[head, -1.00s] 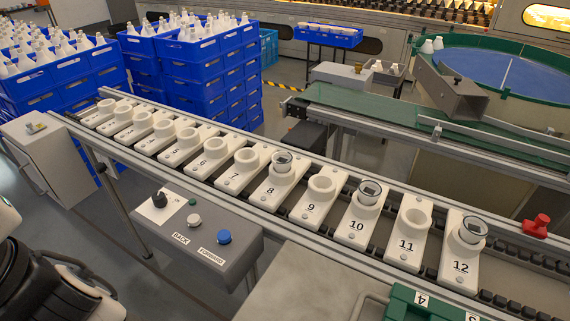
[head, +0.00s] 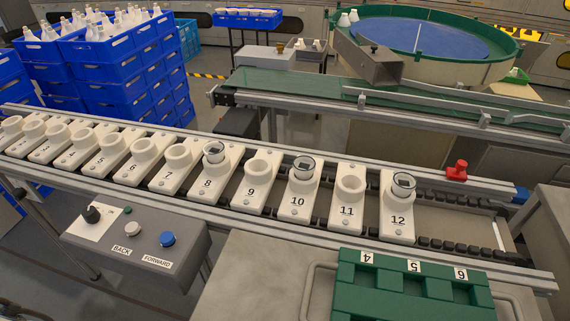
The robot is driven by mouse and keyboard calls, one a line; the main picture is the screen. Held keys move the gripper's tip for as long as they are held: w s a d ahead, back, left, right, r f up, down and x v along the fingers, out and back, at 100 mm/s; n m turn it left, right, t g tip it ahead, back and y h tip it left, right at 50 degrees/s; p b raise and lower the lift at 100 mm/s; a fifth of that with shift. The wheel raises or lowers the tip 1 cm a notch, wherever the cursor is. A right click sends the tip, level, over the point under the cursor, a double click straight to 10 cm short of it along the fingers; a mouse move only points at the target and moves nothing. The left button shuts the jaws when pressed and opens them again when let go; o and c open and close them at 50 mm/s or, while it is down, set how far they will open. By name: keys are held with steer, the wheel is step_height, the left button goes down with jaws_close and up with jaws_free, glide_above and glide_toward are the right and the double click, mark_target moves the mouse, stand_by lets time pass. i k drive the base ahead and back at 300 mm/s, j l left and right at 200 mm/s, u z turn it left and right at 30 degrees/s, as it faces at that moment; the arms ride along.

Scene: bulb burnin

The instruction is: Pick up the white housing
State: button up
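White blocks numbered up to 12, each with a round white cup, stand in a row on the roller conveyor (head: 450,228). The cups at block 8 (head: 207,187), block 10 (head: 297,205) and block 12 (head: 397,222) hold round clear-rimmed pieces with dark insides. The cups at block 9 (head: 250,195) and block 11 (head: 346,212) look empty. White bulb-shaped pieces (head: 95,32) stand in the blue crates at the back left. I cannot tell which white piece is the housing. My gripper is not in view.
A control box (head: 140,238) with a knob, BACK and FORWARD buttons stands before the conveyor. A green tray (head: 412,300) marked 4, 5, 6 lies on the grey bench at front. A red button (head: 457,170) sits on the far rail. Stacked blue crates (head: 125,85) stand behind.

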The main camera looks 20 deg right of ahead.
mark_target(215, 151)
steer(key=k+z, duration=0.2)
steer(key=z, duration=0.3)
steer(key=k+z, duration=0.2)
steer(key=z, duration=0.3)
